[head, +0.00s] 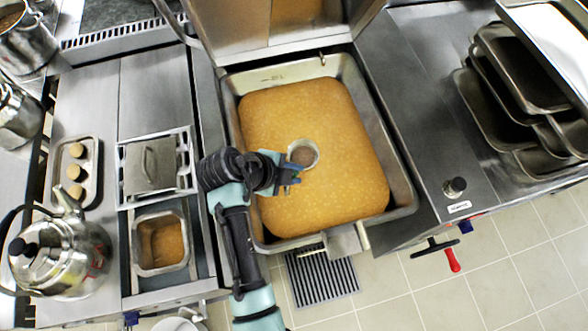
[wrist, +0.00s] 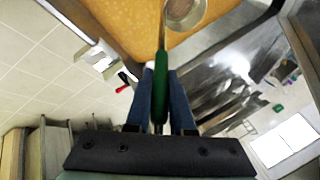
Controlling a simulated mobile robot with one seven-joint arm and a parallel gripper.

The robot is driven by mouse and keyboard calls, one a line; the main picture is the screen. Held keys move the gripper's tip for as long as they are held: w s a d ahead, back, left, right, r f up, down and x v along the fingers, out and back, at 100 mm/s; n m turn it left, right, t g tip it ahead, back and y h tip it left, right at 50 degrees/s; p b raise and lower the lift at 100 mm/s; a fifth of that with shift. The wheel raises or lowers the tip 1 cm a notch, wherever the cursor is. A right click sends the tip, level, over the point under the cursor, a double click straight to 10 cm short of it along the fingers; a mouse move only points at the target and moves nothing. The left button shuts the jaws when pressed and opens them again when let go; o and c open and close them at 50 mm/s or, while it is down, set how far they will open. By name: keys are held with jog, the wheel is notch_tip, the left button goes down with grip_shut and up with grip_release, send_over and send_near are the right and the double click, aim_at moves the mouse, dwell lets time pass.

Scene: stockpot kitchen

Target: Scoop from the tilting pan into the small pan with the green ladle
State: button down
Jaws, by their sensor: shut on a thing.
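The tilting pan (head: 402,190) is a large steel basin holding orange-brown soup, in the middle of the head view. My gripper (head: 290,172) is over the soup, left of the pan's middle. In the wrist view my gripper (wrist: 160,78) is shut on the green handle of the ladle (wrist: 166,62). The ladle's round steel bowl (head: 303,153) is at the soup; something brownish shows inside it. I cannot tell whether the bowl is dipped or just above the surface. The small pan (head: 137,262) is at the lower left and has orange-brown soup in it.
A lidded steel container (head: 150,165) sits behind the small pan. A kettle (head: 62,255) and a tray of round pale items (head: 92,150) stand at the left. Stacked trays (head: 490,120) are at the right. The tilting pan's raised lid (head: 240,35) is at the back.

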notch_tip(320, 180, down, 20)
jog(key=b, duration=1.7)
jog(key=shift+r, duration=0.15)
jog(key=shift+w+r, duration=0.1)
jog(key=shift+w, duration=0.1)
dwell(0.7)
jog(key=shift+w+d+r+n+g+y, duration=0.1)
jog(key=shift+w+r+g, duration=0.5)
jog(key=shift+r, duration=2.45)
jog(key=shift+w+d+r+n+g+y, duration=0.2)
jog(key=shift+w+r, duration=0.7)
jog(key=shift+r, duration=2.2)
jog(key=shift+w+r+g, duration=0.5)
jog(key=shift+w+r, duration=0.25)
jog(key=shift+r, duration=2.3)
jog(key=shift+s+r, duration=0.15)
jog(key=shift+r, duration=1.9)
jog(key=shift+d, duration=0.1)
